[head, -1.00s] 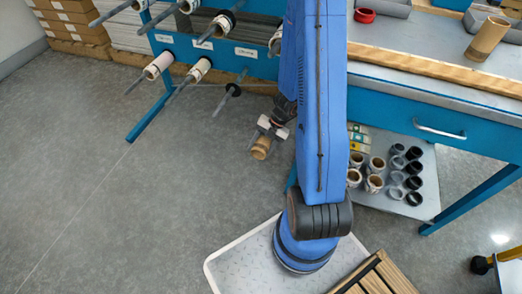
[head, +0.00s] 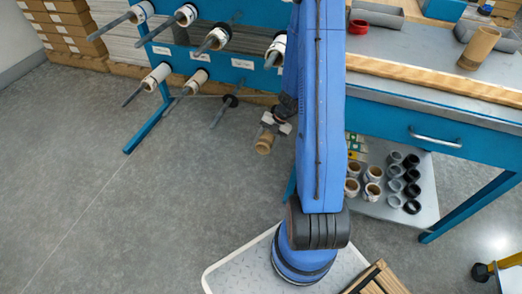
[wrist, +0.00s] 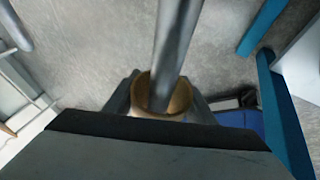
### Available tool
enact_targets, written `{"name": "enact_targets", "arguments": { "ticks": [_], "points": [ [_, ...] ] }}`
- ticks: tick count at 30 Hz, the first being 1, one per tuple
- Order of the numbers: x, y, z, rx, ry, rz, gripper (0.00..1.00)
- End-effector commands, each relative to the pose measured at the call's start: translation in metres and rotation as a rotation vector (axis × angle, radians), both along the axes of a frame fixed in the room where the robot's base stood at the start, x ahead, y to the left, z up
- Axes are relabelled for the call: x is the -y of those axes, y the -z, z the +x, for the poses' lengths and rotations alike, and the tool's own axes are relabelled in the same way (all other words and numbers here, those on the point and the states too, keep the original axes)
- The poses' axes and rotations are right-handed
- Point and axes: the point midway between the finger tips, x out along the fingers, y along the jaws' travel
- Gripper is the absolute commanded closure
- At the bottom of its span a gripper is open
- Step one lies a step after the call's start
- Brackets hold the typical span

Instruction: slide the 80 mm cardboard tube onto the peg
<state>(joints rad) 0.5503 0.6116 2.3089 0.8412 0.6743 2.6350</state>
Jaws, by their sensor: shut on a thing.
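My gripper (head: 274,125) is shut on a short brown cardboard tube (head: 264,144), held above the floor in front of the rack. In the wrist view the tube's open mouth (wrist: 172,96) shows between the jaws. A grey metal peg (wrist: 176,40) comes down from the top edge there and its lower end overlaps the mouth; I cannot tell whether it is inside. In the head view a bare peg with a black collar (head: 230,101) points out of the rack, left of the tube and apart from it. My arm hides part of the rack.
Other rack pegs carry white rolls (head: 157,77). A blue workbench (head: 400,115) stands at the right, with a larger cardboard tube (head: 480,48) on top. Several rings (head: 393,185) sit on its lower shelf. The floor (head: 120,200) at the left is clear.

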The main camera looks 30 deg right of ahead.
Motion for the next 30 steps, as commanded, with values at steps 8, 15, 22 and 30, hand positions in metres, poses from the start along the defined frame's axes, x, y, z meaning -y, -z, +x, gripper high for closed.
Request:
{"name": "enact_targets", "arguments": {
  "ticks": [8,15,22,30],
  "points": [
    [0.020,0.000,0.016,0.000,0.002,0.000,0.72],
    [0.037,0.000,0.029,0.001,0.002,-0.001,0.72],
    [0.053,0.000,0.041,0.001,0.002,-0.001,0.72],
    [0.072,0.000,0.055,0.001,0.002,-0.001,0.72]
  ]
}}
